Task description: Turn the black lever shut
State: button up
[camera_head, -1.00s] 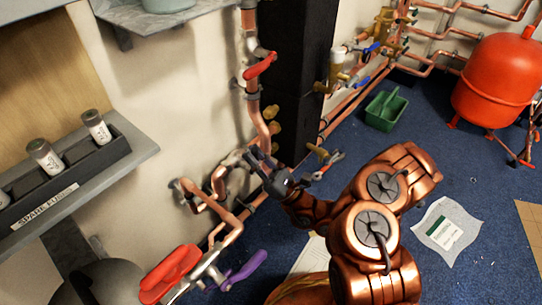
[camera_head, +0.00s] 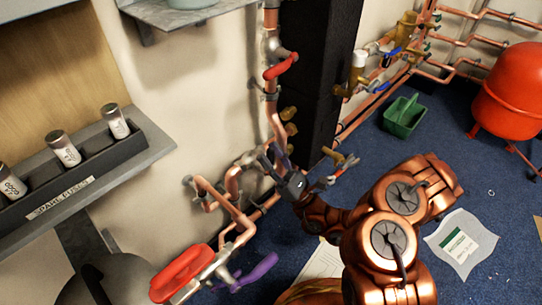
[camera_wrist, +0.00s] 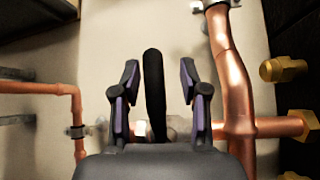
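The black lever (camera_wrist: 154,92) stands upright in the wrist view, between my gripper's two fingers. My gripper (camera_wrist: 157,88) is open, with a visible gap between the lever and each finger pad. The lever's lower end is hidden behind the gripper body, close to a copper pipe joint. In the head view my gripper (camera_head: 273,160) is at the wall pipework, left of the black column. I cannot make out the lever clearly there.
A copper riser (camera_wrist: 232,90) and brass fittings (camera_wrist: 283,69) are right of my gripper. A red lever (camera_head: 281,66) is above. Another red handle (camera_head: 182,272) and a purple lever (camera_head: 256,270) are lower left. A shelf of fuses (camera_head: 150,158) juts out left.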

jog(key=v, duration=1.2)
dwell(0.6)
jog(key=s+a+r+n+g+y+p, duration=0.1)
jog(key=s+a+r+n+g+p, duration=0.15)
jog(key=r+n+g, duration=0.35)
jog(key=s+a+r+n+g+y+p, duration=0.2)
jog(key=r+n+g+p, duration=0.25)
jog(key=r+g, duration=0.45)
jog(key=s+a+r+n+g+y+p, duration=0.1)
jog(key=s+a+r+n+g+p, duration=0.15)
jog(key=r+n+g, duration=0.4)
jog(key=s+a+r+n+g+h+p, duration=0.2)
jog(key=s+r+n+g+h+p, duration=0.7)
jog(key=s+r+h+p, duration=0.55)
jog(key=s+d+r+n+t+h+p, duration=0.2)
jog(key=s+d+r+t+h+p, duration=0.2)
jog(key=d+r+t+h+p, duration=0.25)
jog(key=w+d+r+m+t+h+p, duration=0.1)
jog(key=d+r+t+h+p, duration=0.4)
jog(key=d+r+p, duration=0.7)
jog(key=shift+d+r+m+t, duration=0.4)
jog(key=shift+r+m+t, duration=0.1)
jog(key=shift+t, duration=0.1)
